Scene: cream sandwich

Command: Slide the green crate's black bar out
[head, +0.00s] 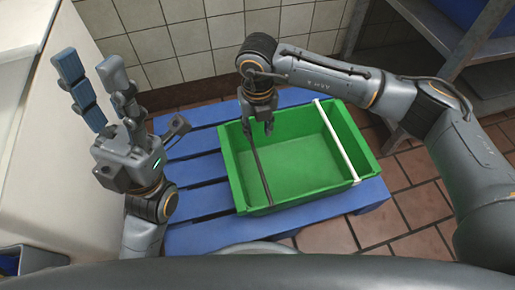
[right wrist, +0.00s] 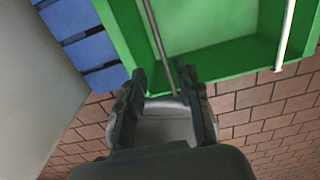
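The green crate (head: 305,165) sits on a blue pallet; it also shows in the right wrist view (right wrist: 220,62). The black bar (head: 259,170) lies across the crate near its left side. In the right wrist view the bar (right wrist: 158,45) runs toward the space between my right fingers. My right gripper (head: 259,124) points down at the bar's far end, over the crate's far left corner. Its fingers (right wrist: 164,76) are apart, and I see no contact with the bar. My left gripper (head: 88,58) is raised at the left, fingers up, open and empty, away from the crate.
A white bar (head: 335,140) crosses the crate near its right side. The blue pallet (head: 200,172) extends left of the crate. A tiled wall (head: 180,45) is behind, a metal shelf (head: 475,35) at the upper right, a pale counter (head: 55,160) at the left.

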